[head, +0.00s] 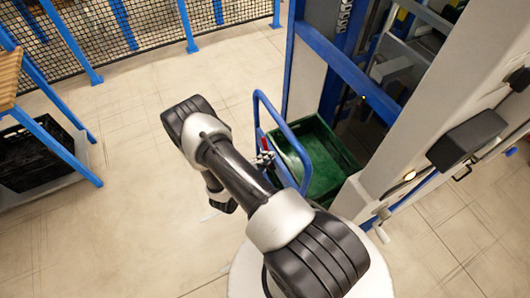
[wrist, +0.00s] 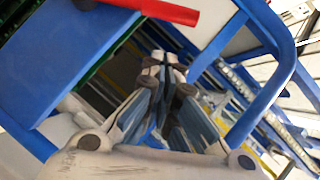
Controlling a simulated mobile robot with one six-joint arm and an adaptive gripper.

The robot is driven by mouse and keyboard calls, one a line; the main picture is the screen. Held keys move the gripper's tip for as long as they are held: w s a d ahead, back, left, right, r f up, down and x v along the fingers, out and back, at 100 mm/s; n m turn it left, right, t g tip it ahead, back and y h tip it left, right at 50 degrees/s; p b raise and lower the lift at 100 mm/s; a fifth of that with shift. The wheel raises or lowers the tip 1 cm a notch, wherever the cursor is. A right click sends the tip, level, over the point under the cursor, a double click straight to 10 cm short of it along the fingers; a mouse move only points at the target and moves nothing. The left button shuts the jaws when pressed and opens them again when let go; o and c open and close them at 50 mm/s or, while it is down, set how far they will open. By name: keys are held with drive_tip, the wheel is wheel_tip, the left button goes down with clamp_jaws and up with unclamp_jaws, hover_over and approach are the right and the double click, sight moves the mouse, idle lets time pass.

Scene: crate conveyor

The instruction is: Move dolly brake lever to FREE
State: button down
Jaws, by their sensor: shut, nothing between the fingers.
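The red brake lever (wrist: 165,10) crosses the top of the wrist view, beside a blue panel (wrist: 70,65) of the dolly. In the head view the lever is a small red bar (head: 265,143) by the dolly's blue tube handle (head: 280,118). My gripper (wrist: 165,72) is shut and empty. Its fingertips appear below the lever in the wrist view, with a visible gap in the picture; I cannot tell the depth between them. In the head view my gripper (head: 263,158) is small and partly hidden by my arm. The FREE marking is not readable.
A green crate (head: 341,150) sits behind the handle, beside the blue-framed conveyor machine (head: 350,65). A grey post with a dark box (head: 466,139) stands at right. A black crate (head: 35,160) lies under a rack at left. Open floor lies at left centre.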

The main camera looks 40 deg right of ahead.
drive_tip(key=w+d+f, duration=0.1)
drive_tip(key=w+d+f+b, duration=0.1)
drive_tip(key=w, duration=0.1)
drive_tip(key=shift+w+d+f, duration=0.1)
drive_tip(key=shift+w+d, duration=0.1)
drive_tip(key=shift+w, duration=0.1)
idle(0.3)
drive_tip(key=shift+w+d+f+b, duration=0.1)
drive_tip(key=shift+w+b, duration=0.15)
drive_tip(key=shift+b, duration=0.1)
